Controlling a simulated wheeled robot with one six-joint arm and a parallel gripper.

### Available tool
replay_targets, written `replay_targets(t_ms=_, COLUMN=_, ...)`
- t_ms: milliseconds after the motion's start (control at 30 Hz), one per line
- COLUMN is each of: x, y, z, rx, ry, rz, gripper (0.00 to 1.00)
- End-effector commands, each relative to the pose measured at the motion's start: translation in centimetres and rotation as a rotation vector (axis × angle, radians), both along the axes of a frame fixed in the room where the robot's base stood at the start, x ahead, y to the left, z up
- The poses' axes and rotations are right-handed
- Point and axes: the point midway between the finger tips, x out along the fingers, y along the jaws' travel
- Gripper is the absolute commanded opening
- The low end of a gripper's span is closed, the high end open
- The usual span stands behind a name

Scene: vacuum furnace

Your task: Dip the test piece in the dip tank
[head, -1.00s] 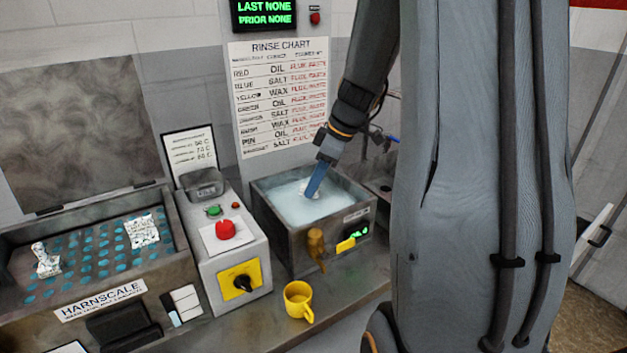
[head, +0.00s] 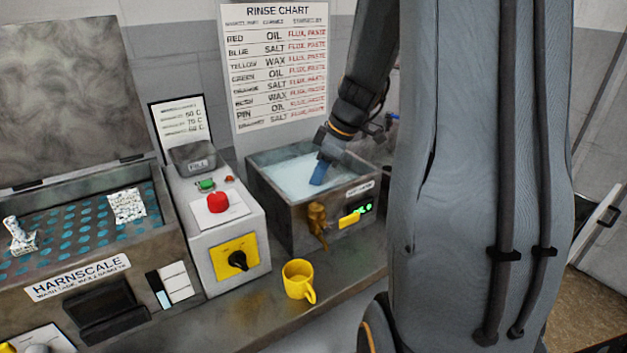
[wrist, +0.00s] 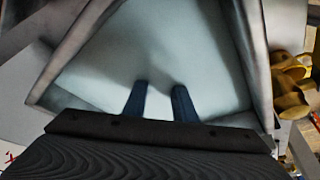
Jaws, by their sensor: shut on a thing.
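The dip tank (head: 285,215) is a grey metal box of pale, milky liquid (head: 285,180) at the middle of the head view. My gripper (head: 318,178) reaches down into it from above, its blue fingertips at or just under the liquid surface. In the wrist view, the two blue fingers (wrist: 160,98) stand a little apart and go into the liquid (wrist: 150,50). The test piece is not visible; the liquid and fingers hide whatever is between the tips. A faint shadow shows in the liquid near them.
A brass tap (head: 317,228) and yellow handle (head: 348,220) stick out from the tank front. A yellow mug (head: 298,280) stands before it. A control box (head: 220,235) and the Harnscale basin (head: 60,225) with two whitish pieces are to the left.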

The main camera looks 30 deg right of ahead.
Motion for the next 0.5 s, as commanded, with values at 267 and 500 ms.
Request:
replay_targets(t_ms=267, x=0.0, y=0.0, z=-2.2, rx=0.000, ry=0.000, rz=0.000, gripper=0.00)
replay_targets(t_ms=500, x=0.0, y=0.0, z=-3.2, rx=0.001, ry=-0.001, rz=0.000, gripper=0.00)
